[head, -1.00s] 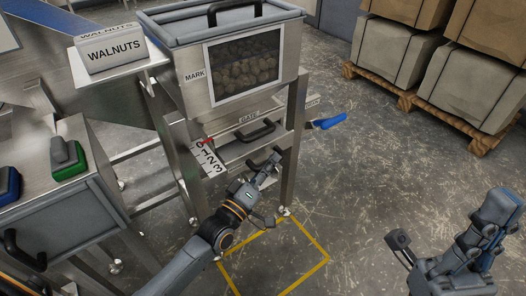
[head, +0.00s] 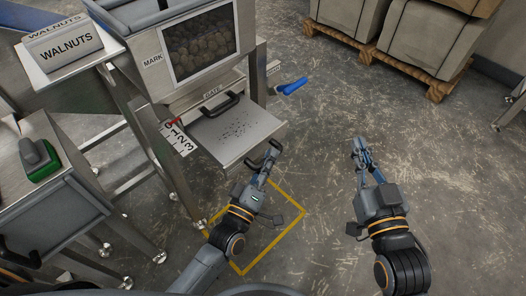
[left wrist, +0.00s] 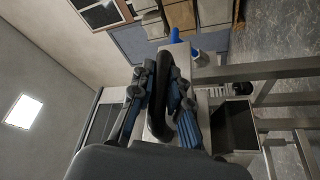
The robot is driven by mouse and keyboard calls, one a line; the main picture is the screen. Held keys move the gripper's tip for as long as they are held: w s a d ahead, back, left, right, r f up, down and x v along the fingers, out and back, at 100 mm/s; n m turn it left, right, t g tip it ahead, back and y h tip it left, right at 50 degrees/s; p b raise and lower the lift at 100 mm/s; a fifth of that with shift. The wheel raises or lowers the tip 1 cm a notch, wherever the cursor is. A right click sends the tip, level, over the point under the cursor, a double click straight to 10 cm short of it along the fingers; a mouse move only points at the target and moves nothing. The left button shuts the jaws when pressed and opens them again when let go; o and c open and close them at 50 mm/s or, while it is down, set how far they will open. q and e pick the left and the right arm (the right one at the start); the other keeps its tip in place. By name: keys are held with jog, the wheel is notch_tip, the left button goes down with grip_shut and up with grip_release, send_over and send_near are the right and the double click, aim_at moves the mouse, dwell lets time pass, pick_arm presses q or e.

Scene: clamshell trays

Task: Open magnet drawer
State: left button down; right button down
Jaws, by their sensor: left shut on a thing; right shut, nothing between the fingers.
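The magnet drawer (head: 228,128) is a flat metal tray that sticks out from under the walnut hopper, with dark specks on its top. Its black handle (head: 274,146) is on the front edge. My left gripper (head: 266,161) is shut on this handle. In the left wrist view the dark handle loop (left wrist: 187,120) lies between the blue-grey fingers. How far the drawer reaches back under the hopper is hidden. My right gripper (head: 361,152) is shut and empty, over bare floor to the right, apart from the drawer.
The hopper (head: 149,43) has a window of walnuts, and a gate handle (head: 219,105) sits above the drawer. A blue lever (head: 292,86) sticks out at right. A WALNUTS sign (head: 64,43) stands left. Boxes on a pallet (head: 408,68) stand behind. Floor at right is clear.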

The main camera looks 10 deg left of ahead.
pick_arm(q)
jog(key=shift+s+d, duration=0.1)
dwell(0.3)
jog(key=c, duration=1.3)
grip_release()
jog(key=shift+f, duration=0.1)
jog(key=v, duration=1.2)
